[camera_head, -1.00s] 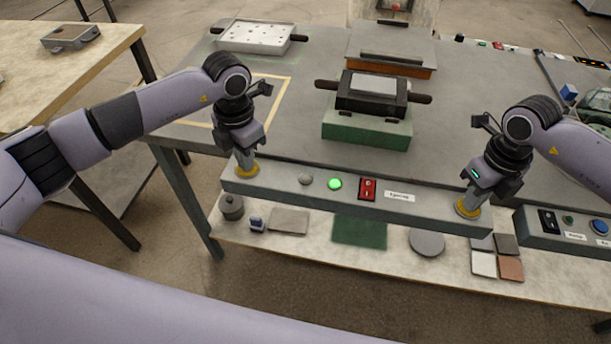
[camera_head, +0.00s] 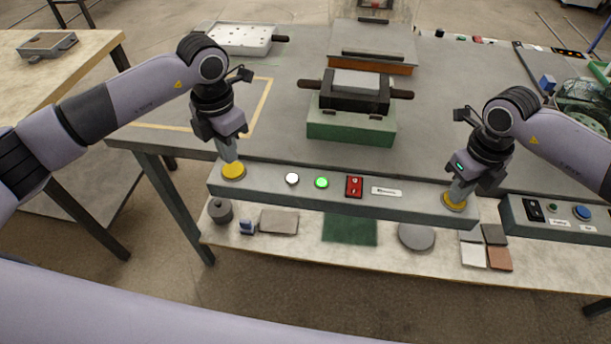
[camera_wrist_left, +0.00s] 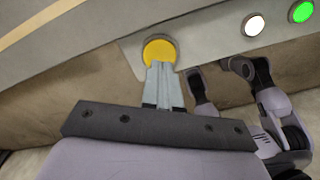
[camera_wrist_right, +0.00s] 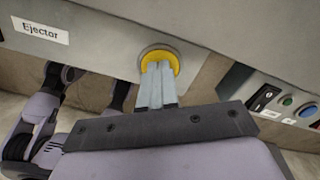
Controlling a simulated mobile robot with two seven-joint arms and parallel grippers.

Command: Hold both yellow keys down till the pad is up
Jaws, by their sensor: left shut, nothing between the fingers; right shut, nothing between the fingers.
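The left yellow key (camera_head: 233,173) and the right yellow key (camera_head: 454,204) sit at the two ends of the grey control bar (camera_head: 410,205). My left gripper (camera_head: 230,158) is shut and empty, its fingertips on the left key; the left wrist view shows this key (camera_wrist_left: 159,49) at the tips. My right gripper (camera_head: 459,194) is shut and empty, its fingertips on the right key (camera_wrist_right: 160,57). How deep the keys are pressed I cannot tell. The light grey pad (camera_head: 358,80) appears raised slightly above the black frame (camera_head: 350,102) on the green block (camera_head: 350,130).
Between the keys are a lit white lamp (camera_head: 292,179), a lit green lamp (camera_head: 321,183), a red switch (camera_head: 354,186) and an Ejector label (camera_wrist_right: 40,30). A second control box (camera_head: 520,222) stands right of the bar. A perforated tray (camera_head: 240,38) lies at the back left.

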